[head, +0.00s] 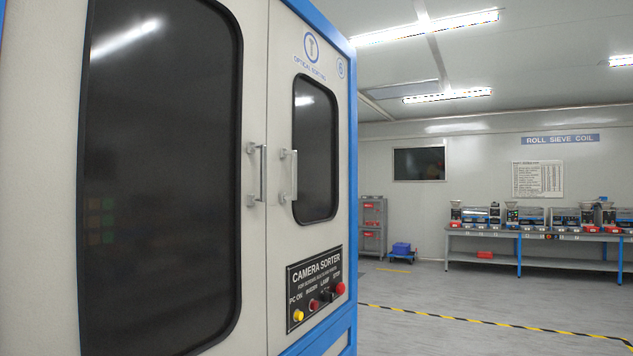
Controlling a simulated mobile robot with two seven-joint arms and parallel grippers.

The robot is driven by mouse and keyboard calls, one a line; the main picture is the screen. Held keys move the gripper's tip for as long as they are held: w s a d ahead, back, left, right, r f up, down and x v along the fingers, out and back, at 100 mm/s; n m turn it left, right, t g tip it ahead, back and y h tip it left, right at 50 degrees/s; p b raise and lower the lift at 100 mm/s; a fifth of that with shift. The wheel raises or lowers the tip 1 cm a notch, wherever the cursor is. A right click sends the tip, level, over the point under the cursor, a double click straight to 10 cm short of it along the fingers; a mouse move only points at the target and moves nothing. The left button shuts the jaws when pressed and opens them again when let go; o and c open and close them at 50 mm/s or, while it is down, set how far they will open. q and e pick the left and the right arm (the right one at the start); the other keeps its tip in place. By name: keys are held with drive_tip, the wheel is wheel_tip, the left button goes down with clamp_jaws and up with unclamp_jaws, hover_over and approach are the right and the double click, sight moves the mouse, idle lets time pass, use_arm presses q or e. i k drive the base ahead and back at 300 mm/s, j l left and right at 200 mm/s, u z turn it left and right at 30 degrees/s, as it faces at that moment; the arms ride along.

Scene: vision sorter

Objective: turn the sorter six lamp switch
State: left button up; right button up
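The camera sorter (273,120) is a tall white and blue cabinet filling the left half of the head view, with a round badge at its top right whose mark looks like a 6. Its black control panel (314,283) sits low on the right door. The panel carries a yellow button (298,315), a small red knob (313,305), a black lamp switch (325,295) under the word LAMP, and a red stop button (340,289). The switch's exact angle is too small to tell. Neither of my grippers shows in the view.
Two metal door handles (257,174) stick out above the panel. The grey floor (440,300) right of the cabinet is open, crossed by yellow-black tape (450,317). A bench (530,236) with several machines, a shelf rack (372,228) and a blue bin (401,249) stand farther back.

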sight(327, 297)
drive_tip(key=u, duration=0.45)
drive_tip(key=i+l+u, duration=0.25)
drive_tip(key=l+u, duration=0.45)
drive_tip(key=i+l+u, duration=0.1)
drive_tip(key=l, duration=0.4)
drive_tip(key=i+l+u, duration=0.1)
drive_tip(key=l, duration=0.45)
